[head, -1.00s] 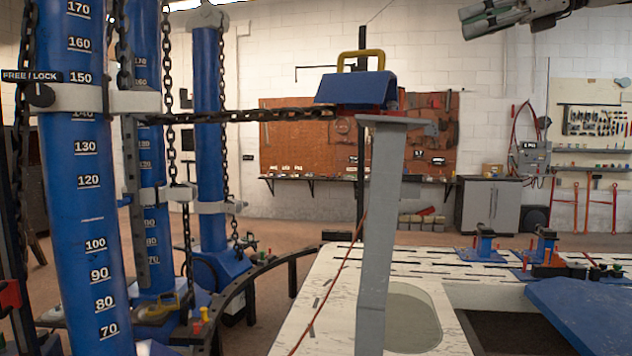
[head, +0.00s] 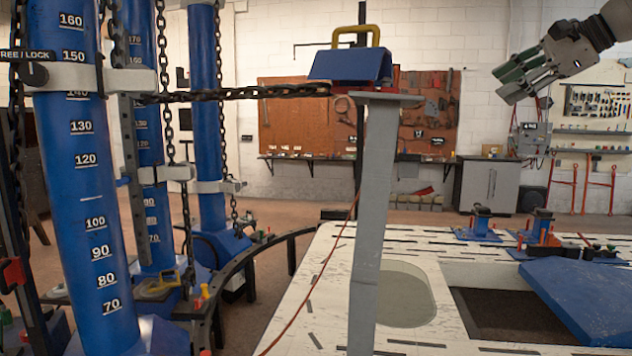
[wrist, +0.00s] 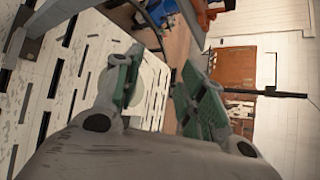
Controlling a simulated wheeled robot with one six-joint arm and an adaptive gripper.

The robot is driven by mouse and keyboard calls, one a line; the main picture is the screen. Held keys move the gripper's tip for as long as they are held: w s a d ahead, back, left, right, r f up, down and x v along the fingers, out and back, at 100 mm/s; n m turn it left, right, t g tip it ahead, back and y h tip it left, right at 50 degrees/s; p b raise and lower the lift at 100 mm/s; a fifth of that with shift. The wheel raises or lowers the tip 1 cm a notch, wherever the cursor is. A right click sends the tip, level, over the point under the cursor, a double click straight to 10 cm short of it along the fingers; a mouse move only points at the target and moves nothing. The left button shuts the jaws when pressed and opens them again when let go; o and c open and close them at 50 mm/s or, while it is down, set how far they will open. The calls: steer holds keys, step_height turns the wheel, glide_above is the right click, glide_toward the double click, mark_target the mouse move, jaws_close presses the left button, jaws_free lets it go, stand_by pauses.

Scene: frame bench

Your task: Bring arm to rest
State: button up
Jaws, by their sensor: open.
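My gripper (head: 508,83) is at the upper right of the head view, high above the bench, pointing left and slightly down. Its two green-padded fingers also show in the wrist view (wrist: 160,85), spread apart with nothing between them. It touches nothing. My grey arm enters from the right edge behind it.
A slotted white bench (head: 468,330) with a dark opening and a blue plate (head: 585,300) lies below. A grey post (head: 375,210) carries a blue clamp block (head: 352,66) with a chain to blue numbered columns (head: 92,190) at left. Air around the gripper is clear.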

steer(key=s+d+f+n+g+h, duration=0.1)
steer(key=s+f+n+g+h, duration=0.25)
steer(key=f, duration=0.95)
steer(key=s+a+f+n+g+h, duration=0.1)
steer(key=s+a+f+n+h, duration=0.1)
steer(key=s+f+n, duration=0.4)
steer(key=s+a+f+n+g+h, duration=0.1)
steer(key=s+a+f+n, duration=0.1)
steer(key=s+f+n, duration=0.5)
steer(key=s+f, duration=0.6)
steer(key=shift+s+a+f+h, duration=0.2)
steer(key=shift+s+f+h, duration=0.1)
steer(key=shift+f+h, duration=0.1)
steer(key=shift+n, duration=0.25)
steer(key=shift+c, duration=0.5)
